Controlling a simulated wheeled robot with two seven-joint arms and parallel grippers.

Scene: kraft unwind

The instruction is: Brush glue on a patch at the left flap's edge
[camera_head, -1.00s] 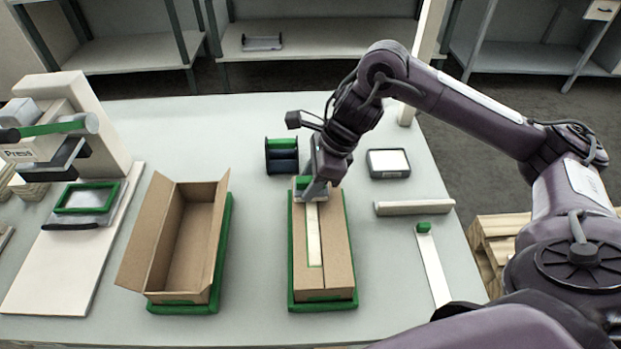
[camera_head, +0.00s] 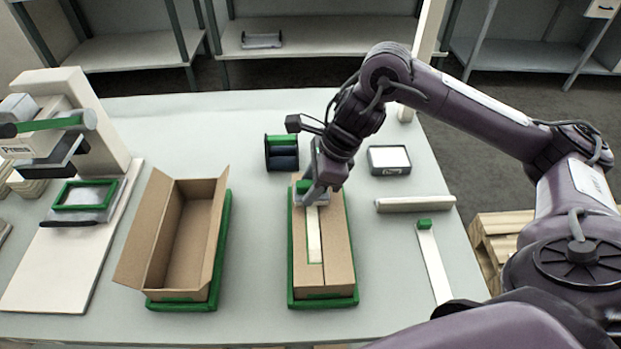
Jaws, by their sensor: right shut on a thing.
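A closed cardboard box (camera_head: 337,250) lies in a green-rimmed tray (camera_head: 325,303), right of the table's middle. Its two top flaps are shut. A pale strip with a green outline (camera_head: 314,240) lies lengthwise along the middle, beside the left flap (camera_head: 301,255). My right gripper (camera_head: 316,196) is over the far end of this box, shut on a small green-topped tool (camera_head: 304,186), likely the brush. The tool's lower end is mostly hidden, so I cannot tell whether it touches the flap. Glue cannot be made out. My left gripper is not in view.
An open, empty cardboard box (camera_head: 187,240) stands to the left. A press (camera_head: 65,130) stands at the far left.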

